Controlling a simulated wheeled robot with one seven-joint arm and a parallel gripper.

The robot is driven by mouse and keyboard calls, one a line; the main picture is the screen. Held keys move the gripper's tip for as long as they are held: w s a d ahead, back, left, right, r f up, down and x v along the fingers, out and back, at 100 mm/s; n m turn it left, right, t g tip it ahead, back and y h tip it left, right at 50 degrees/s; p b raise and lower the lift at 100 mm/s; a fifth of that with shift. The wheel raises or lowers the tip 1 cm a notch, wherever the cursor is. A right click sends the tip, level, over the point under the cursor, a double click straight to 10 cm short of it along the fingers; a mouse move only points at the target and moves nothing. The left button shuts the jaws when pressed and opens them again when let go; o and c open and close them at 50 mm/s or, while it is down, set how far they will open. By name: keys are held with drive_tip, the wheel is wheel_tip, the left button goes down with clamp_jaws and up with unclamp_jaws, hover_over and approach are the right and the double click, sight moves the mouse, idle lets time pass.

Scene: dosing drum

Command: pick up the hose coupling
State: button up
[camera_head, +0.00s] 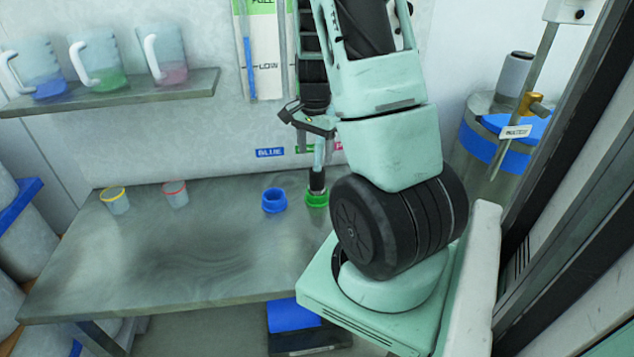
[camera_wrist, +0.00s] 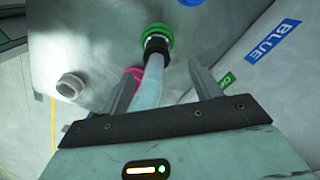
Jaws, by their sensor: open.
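The hose coupling (camera_wrist: 157,43) is a black ribbed collar on the end of a clear hose (camera_wrist: 150,85). It sits upright in a green ring (camera_wrist: 158,33) on the bench; the head view also shows the black coupling (camera_head: 317,183) in the green ring (camera_head: 317,199). My gripper (camera_wrist: 163,67) is open, its two grey fingers apart on either side of the hose. The fingertips are short of the coupling and hold nothing.
A blue ring (camera_head: 274,200) stands left of the green one. A pink ring (camera_wrist: 130,76) is close by my left finger. Two small cups (camera_head: 115,201) (camera_head: 175,194) stand farther left on the bench (camera_head: 170,260). A shelf (camera_head: 120,95) holds pitchers. The bench's left front is clear.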

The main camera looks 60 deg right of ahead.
sight(317, 178)
wheel_tip(317, 178, down, 4)
drive_tip(key=shift+f, duration=0.1)
drive_tip(key=shift+s+f+p, duration=0.15)
drive_tip(key=shift+f+p, duration=0.25)
drive_tip(key=shift+f, duration=0.9)
drive_tip(key=shift+s+f+p, duration=0.15)
drive_tip(key=shift+f+p, duration=0.2)
drive_tip(key=shift+f, duration=0.95)
drive_tip(key=c, duration=1.3)
drive_tip(key=shift+o, duration=0.2)
wheel_tip(317, 178, up, 10)
drive_tip(key=shift+r+b, duration=0.1)
drive_tip(key=shift+b, duration=0.35)
